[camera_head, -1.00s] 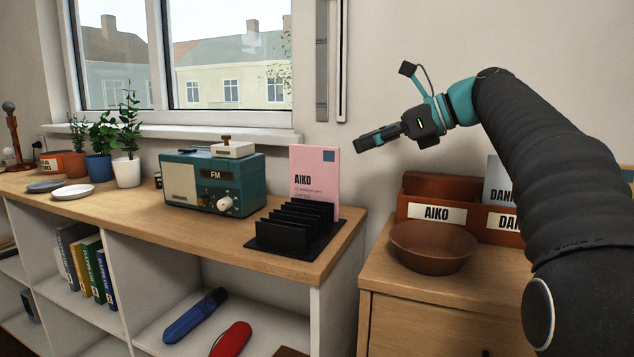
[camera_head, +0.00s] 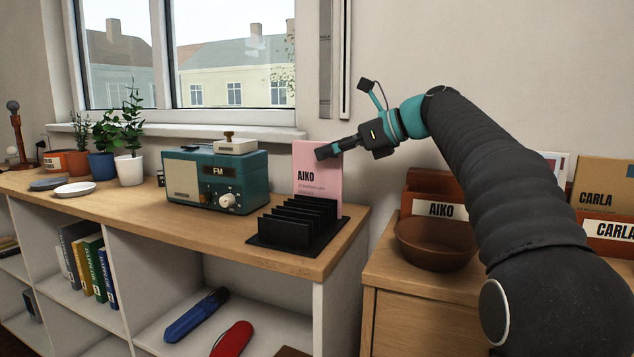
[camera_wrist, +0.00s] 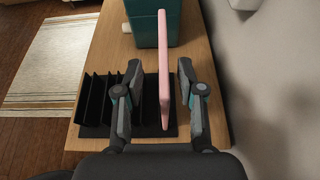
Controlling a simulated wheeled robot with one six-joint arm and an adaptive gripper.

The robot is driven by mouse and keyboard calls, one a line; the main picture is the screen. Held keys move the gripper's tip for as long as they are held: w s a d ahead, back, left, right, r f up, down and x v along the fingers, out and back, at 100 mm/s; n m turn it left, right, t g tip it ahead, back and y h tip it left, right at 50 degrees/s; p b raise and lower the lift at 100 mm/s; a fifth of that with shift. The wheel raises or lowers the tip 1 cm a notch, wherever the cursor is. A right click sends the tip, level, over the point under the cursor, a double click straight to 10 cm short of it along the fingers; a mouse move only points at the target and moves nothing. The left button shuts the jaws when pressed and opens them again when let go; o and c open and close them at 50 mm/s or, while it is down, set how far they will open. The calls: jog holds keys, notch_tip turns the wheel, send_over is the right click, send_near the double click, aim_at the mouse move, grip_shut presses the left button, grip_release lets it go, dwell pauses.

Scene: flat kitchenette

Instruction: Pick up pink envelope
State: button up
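The pink envelope (camera_head: 318,180), marked AIKO, stands upright in the rear slot of a black rack (camera_head: 296,235) on the wooden shelf top. My gripper (camera_head: 334,150) is at the envelope's top right corner in the head view and covers that corner. In the wrist view my gripper (camera_wrist: 158,85) is open, with one finger on each side of the pink envelope (camera_wrist: 164,75), which shows edge-on. The envelope is closer to the right finger, with a small gap. The left finger hangs over the black rack (camera_wrist: 93,128).
A teal radio (camera_head: 215,180) stands left of the rack. A brown bowl (camera_head: 435,243) and a wooden letter box labelled AIKO (camera_head: 438,209) stand on the right cabinet. The wall (camera_wrist: 270,90) is close to the right of my gripper in the wrist view.

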aim_at(317, 179)
jog(key=x, duration=0.4)
jog(key=shift+w+d+f, duration=0.1)
jog(key=shift+d+f, duration=0.05)
grip_shut()
